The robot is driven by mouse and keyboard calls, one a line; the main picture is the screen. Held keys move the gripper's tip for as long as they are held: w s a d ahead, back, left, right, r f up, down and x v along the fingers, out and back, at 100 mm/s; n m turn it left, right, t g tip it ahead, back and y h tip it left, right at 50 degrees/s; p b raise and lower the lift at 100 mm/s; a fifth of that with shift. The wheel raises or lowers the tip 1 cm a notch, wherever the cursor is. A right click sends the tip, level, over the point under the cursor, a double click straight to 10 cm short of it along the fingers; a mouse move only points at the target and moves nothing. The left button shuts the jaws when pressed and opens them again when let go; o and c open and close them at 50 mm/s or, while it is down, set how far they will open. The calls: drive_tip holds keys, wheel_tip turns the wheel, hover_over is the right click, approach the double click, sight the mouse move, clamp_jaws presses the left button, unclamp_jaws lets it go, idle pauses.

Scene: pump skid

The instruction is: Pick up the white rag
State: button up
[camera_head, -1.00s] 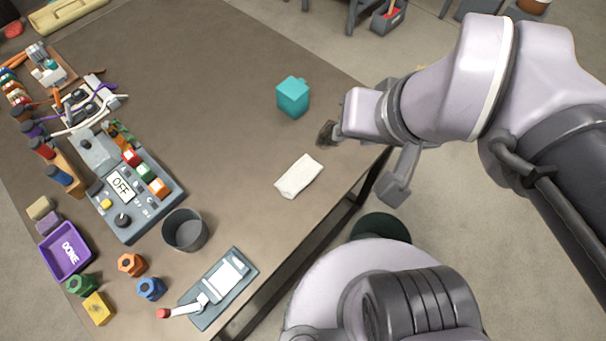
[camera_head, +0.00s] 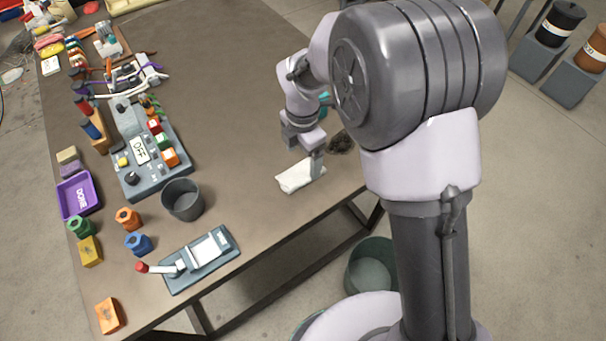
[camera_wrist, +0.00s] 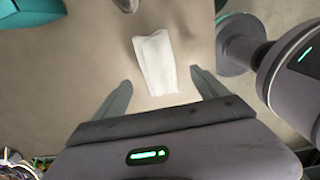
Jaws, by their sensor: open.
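The white rag (camera_head: 299,176) lies flat on the brown table near its right edge in the head view. In the wrist view the rag (camera_wrist: 156,62) is a pale folded strip just beyond my fingertips. My gripper (camera_head: 316,168) is over the right part of the rag in the head view and hides some of it. In the wrist view my gripper (camera_wrist: 160,88) is open, with its two fingers apart on either side of the rag's near end. I cannot tell how far above the table the fingertips are.
A teal cube (camera_wrist: 240,40) stands near the rag, mostly hidden by my arm in the head view. A dark scrubber (camera_head: 341,142) lies right of the rag. A grey cup (camera_head: 183,200) and a switch plate (camera_head: 203,259) are to the left. The table's edge is close by.

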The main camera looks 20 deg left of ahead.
sight(302, 170)
drive_tip(key=f+b, duration=0.1)
drive_tip(key=f, duration=0.2)
drive_tip(key=f+b, duration=0.2)
drive_tip(key=f, duration=0.1)
drive_tip(key=shift+w+a+f, duration=0.1)
drive_tip(key=shift+a+f, duration=0.1)
drive_tip(key=shift+f, duration=0.05)
drive_tip(key=shift+r, duration=0.15)
drive_tip(key=shift+c, duration=1)
drive_tip(key=c, duration=1.2)
wheel_tip(302, 170, up, 4)
drive_tip(key=shift+p, duration=1.2)
drive_tip(key=shift+c, duration=0.2)
drive_tip(key=s+d+r+p, duration=0.1)
drive_tip(key=s+d+p, duration=0.2)
drive_tip(key=s, duration=1.1)
drive_tip(key=d, duration=0.3)
drive_tip(key=shift+s+d, duration=0.15)
drive_tip(key=shift+s, duration=0.25)
